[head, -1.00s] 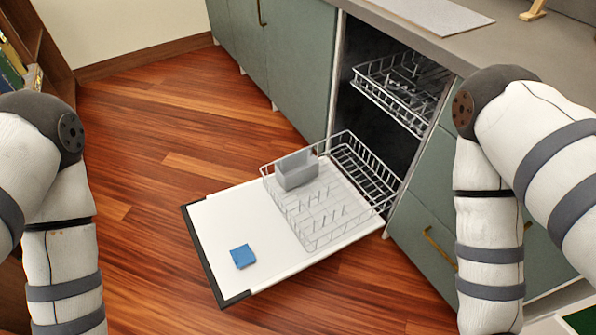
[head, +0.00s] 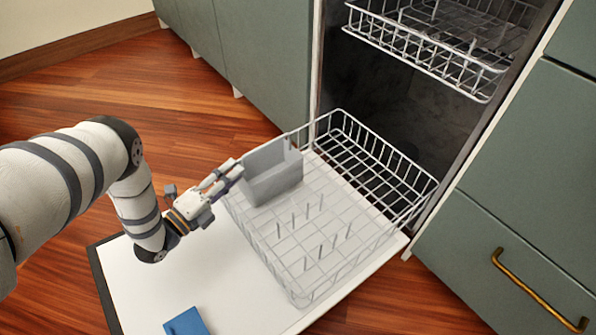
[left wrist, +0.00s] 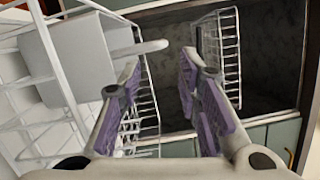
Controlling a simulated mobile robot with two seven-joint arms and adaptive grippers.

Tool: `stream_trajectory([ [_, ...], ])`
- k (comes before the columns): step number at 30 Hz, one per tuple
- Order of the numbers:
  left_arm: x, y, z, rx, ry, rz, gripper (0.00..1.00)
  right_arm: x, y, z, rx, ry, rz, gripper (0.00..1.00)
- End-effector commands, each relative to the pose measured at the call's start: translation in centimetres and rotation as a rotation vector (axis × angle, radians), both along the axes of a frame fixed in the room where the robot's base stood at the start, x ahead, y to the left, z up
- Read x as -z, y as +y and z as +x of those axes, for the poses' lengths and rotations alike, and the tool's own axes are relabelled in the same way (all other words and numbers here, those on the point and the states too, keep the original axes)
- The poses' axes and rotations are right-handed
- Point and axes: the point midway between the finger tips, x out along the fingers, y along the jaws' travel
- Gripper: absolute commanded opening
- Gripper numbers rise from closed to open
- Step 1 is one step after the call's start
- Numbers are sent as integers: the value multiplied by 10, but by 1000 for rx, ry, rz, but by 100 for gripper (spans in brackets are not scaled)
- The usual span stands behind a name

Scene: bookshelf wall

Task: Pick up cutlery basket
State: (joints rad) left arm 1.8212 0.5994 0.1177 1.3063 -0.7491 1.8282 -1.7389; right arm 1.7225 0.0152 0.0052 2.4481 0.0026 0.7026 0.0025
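The cutlery basket (head: 272,175) is a grey open box standing upright in the back left corner of the lower dishwasher rack (head: 318,262). My left gripper (head: 230,172) is just left of the basket, its fingers pointing towards it near the top edge. In the left wrist view the gripper (left wrist: 160,68) is open, with nothing between its purple-padded fingers. There the basket (left wrist: 72,62) is left of the fingers, with a pale bar reaching towards the left finger. Whether they touch is unclear. My right gripper is not in view.
The dishwasher door (head: 150,285) is down, with a blue block (head: 186,322) on it. The upper rack (head: 430,45) is pulled partly out above. Green cabinets (head: 520,200) stand to the right, one with a brass handle (head: 535,290). Wooden floor is clear at left.

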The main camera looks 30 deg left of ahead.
Motion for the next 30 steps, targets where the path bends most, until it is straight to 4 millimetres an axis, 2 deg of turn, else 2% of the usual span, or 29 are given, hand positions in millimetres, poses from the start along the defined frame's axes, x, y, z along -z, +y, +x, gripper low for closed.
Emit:
stream_trajectory([
  [6, -3, -7, 47, -1, -6, 1, 32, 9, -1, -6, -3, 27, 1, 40],
  [11, -4, -10, 68, 0, -3, 0, 32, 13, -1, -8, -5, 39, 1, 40],
  [18, -6, -15, 110, -1, 0, 1, 32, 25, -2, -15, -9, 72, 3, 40],
  [26, -10, -16, 116, -1, -1, 0, 32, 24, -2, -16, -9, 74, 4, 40],
  [30, -10, -16, 116, -1, -1, 0, 2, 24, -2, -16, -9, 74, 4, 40],
])
